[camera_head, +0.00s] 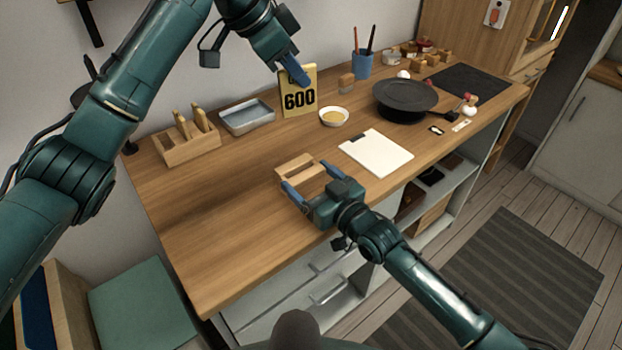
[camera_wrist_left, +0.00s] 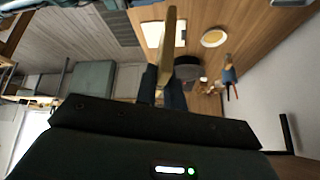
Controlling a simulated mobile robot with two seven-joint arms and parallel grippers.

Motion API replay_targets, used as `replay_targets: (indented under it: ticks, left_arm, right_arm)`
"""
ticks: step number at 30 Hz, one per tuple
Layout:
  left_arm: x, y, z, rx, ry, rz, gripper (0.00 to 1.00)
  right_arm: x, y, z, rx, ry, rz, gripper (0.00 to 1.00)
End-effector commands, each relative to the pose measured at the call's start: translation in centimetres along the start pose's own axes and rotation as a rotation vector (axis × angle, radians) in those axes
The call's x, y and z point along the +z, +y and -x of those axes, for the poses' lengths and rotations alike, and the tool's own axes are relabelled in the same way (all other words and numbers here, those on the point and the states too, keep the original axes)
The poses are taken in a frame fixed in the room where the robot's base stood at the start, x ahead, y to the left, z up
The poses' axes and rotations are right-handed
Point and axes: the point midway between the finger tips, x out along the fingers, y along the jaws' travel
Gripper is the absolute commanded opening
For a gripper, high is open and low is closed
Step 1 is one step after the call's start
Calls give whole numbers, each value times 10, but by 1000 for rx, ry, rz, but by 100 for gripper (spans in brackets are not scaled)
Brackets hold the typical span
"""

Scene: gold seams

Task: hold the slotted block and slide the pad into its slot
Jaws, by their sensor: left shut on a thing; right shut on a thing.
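My left gripper (camera_head: 297,76) is shut on a yellow pad (camera_head: 299,92) printed with a black "600". It holds the pad upright by its top edge, at the back of the wooden counter. Whether the pad's lower edge touches the counter I cannot tell. In the left wrist view the pad (camera_wrist_left: 168,42) shows edge-on between the fingers. My right gripper (camera_head: 309,179) is shut on the light wooden slotted block (camera_head: 295,166), with one blue finger at each end, low over the counter's front part. The pad is apart from the block, behind it. The slot's inside is not clear.
A white board (camera_head: 377,153) lies right of the block. A small bowl (camera_head: 334,117) is right of the pad. A grey tray (camera_head: 246,116) and wooden rack (camera_head: 187,143) stand left. A black pan (camera_head: 405,97) is farther right. The counter's left front is clear.

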Motion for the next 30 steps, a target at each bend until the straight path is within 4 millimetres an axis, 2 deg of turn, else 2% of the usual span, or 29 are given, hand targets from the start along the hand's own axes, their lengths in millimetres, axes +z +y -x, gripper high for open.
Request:
replay_targets:
  ticks: [5, 8, 13, 18, 30]
  left_arm:
    - [0, 0, 0, 0, 0, 0, 0]
    - [2, 0, -5, -5, -8, 24, 0]
    - [18, 2, -30, -51, -52, 193, 0]
    - [28, 2, -46, -93, -75, 313, 0]
    - [47, 4, -74, -96, -78, 324, 0]
  right_arm:
    - [0, 0, 0, 0, 0, 0, 54]
    - [0, 0, 0, 0, 0, 0, 54]
    - [0, 0, 0, 0, 0, 0, 54]
    - [0, 0, 0, 0, 0, 0, 54]
    - [0, 0, 0, 0, -1, 0, 54]
